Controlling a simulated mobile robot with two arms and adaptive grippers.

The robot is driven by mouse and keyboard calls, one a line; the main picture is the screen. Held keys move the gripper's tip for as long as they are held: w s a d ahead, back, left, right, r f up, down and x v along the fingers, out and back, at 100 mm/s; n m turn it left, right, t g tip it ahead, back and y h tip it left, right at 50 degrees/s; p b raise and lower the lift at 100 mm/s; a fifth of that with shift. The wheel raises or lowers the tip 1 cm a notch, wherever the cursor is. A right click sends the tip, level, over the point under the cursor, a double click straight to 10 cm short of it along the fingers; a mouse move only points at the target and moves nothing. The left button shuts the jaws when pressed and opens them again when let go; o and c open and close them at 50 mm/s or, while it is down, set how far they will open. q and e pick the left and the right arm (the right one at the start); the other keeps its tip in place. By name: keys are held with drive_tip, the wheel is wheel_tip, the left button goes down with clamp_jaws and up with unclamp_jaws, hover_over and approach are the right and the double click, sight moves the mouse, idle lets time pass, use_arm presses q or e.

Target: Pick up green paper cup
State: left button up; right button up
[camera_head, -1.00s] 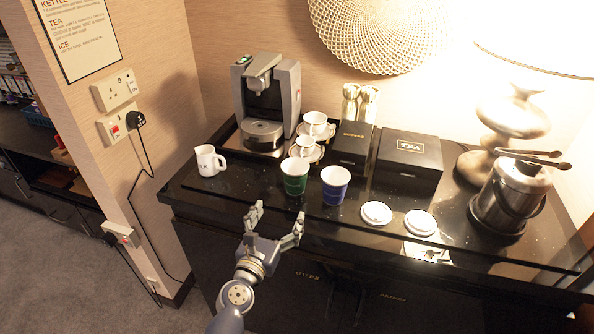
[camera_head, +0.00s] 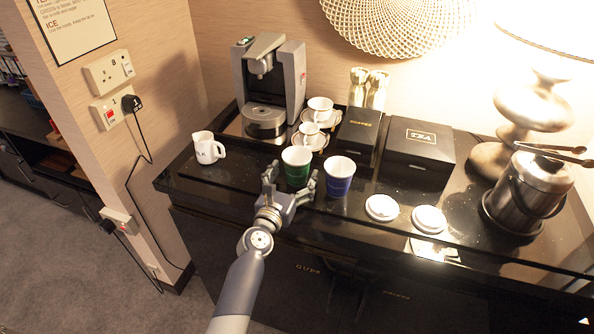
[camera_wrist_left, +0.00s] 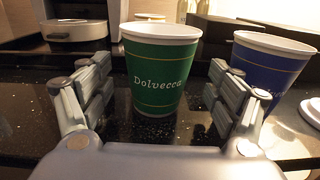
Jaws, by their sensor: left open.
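The green paper cup (camera_head: 297,167) stands upright on the black counter, white inside, and it also shows in the left wrist view (camera_wrist_left: 160,72) with the word "Dolvecca" on it. My left gripper (camera_head: 292,181) is open at the counter's front edge. Its fingers (camera_wrist_left: 156,100) lie to either side of the green cup, which stands just beyond and partly between the fingertips. I see no clear contact. A blue paper cup (camera_head: 339,177) stands close to the right of the green one; the right finger partly covers it in the left wrist view (camera_wrist_left: 268,68). My right gripper is not in view.
A white milk jug (camera_head: 207,148) stands to the left. A coffee machine (camera_head: 268,82), cups on saucers (camera_head: 310,134) and black boxes (camera_head: 418,148) stand behind. White lids (camera_head: 382,207) lie to the right, with a metal ice bucket (camera_head: 525,190) farther right.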

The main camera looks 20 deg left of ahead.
sight(294, 175)
use_arm(q)
drive_tip(key=w, duration=0.3)
drive_tip(key=shift+f, duration=0.25)
drive_tip(key=shift+w, duration=0.15)
drive_tip(key=shift+c, duration=0.3)
drive_tip(key=c, duration=0.8)
use_arm(e)
drive_tip(key=shift+w+d+f, duration=0.3)
drive_tip(key=shift+w+f, duration=0.2)
drive_tip(key=shift+w, duration=0.15)
use_arm(q)
drive_tip(key=shift+o, duration=0.2)
drive_tip(key=shift+r, duration=0.15)
use_arm(e)
drive_tip(key=shift+w+r, duration=0.1)
